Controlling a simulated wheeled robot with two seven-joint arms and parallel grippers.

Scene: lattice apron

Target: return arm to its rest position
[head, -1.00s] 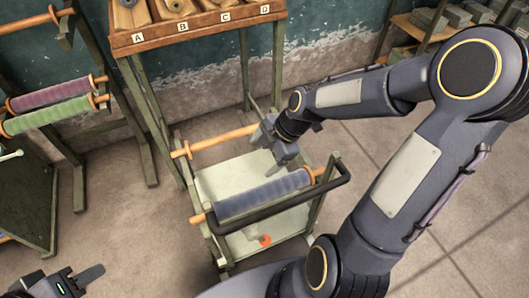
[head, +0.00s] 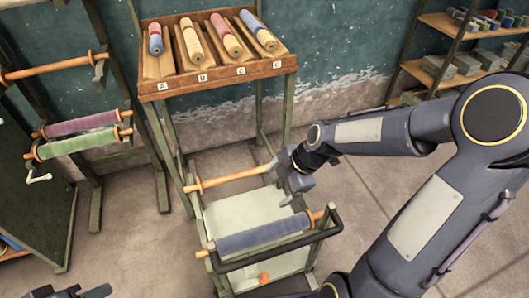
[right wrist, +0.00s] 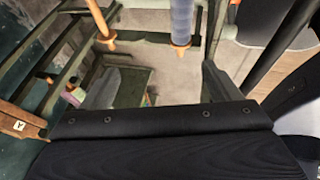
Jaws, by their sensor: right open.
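My right gripper (head: 282,185) is open and empty above the green cart (head: 235,211), close to the right end of a bare wooden rod (head: 232,179) at the cart's back. A blue roll on a rod (head: 262,236) lies across the cart's front, below and in front of the gripper. In the right wrist view the two fingers (right wrist: 160,85) stand wide apart with nothing between them but the view of the cart and floor below. The blue roll (right wrist: 181,20) shows at the top there. My left gripper (head: 85,292) is only partly visible at the bottom left edge; its jaw state is unclear.
A wooden rack (head: 215,77) with lettered slots holds several small rolls at the back. A stand at left holds a purple roll (head: 82,123) and a green roll (head: 80,142). Shelves (head: 465,60) stand at the back right. The floor right of the cart is clear.

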